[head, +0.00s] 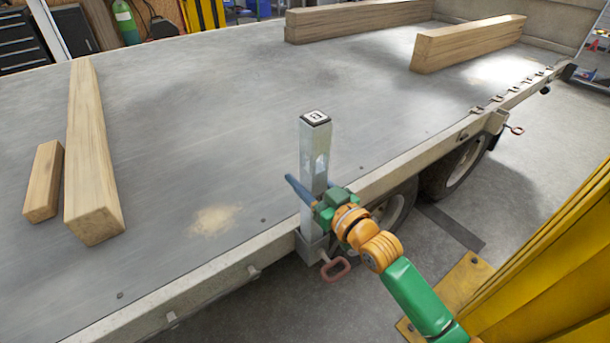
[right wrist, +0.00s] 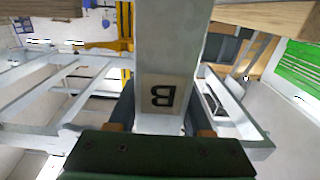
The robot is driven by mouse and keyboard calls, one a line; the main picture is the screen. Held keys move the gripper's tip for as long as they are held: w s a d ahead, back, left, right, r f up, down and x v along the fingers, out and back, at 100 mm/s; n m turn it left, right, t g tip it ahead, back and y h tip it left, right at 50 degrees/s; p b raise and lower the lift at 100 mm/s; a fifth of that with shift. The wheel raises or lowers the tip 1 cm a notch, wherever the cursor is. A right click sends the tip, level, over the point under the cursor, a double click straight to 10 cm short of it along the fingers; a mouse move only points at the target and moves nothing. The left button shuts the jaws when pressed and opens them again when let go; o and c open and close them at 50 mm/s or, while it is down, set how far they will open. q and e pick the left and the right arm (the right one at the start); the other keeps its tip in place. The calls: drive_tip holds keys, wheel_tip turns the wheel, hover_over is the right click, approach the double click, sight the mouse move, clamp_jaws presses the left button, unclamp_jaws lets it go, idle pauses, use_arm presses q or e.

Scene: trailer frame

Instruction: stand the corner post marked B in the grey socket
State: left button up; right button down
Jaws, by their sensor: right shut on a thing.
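In the right wrist view the post (right wrist: 172,45) shows a black letter B, upside down. My right gripper (head: 308,190) is shut on the post in its lower half, one blue finger on each side. My left gripper is not in view.
The trailer bed (head: 230,130) is mostly clear. A long timber beam (head: 88,160) and a short block (head: 43,182) lie at left; more beams (head: 465,43) lie at the back. A red handle (head: 335,269) hangs below the socket. A yellow structure (head: 545,270) stands at right.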

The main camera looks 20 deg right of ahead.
sight(319, 193)
idle(0.4)
drive_tip(key=shift+c, duration=1.2)
unclamp_jaws()
drive_tip(key=shift+s, duration=0.1)
drive_tip(key=shift+s+d+f, duration=0.1)
drive_tip(key=shift+s, duration=0.05)
drive_tip(key=v, duration=0.6)
drive_tip(key=shift+s+d, duration=0.1)
drive_tip(key=shift+s, duration=0.3)
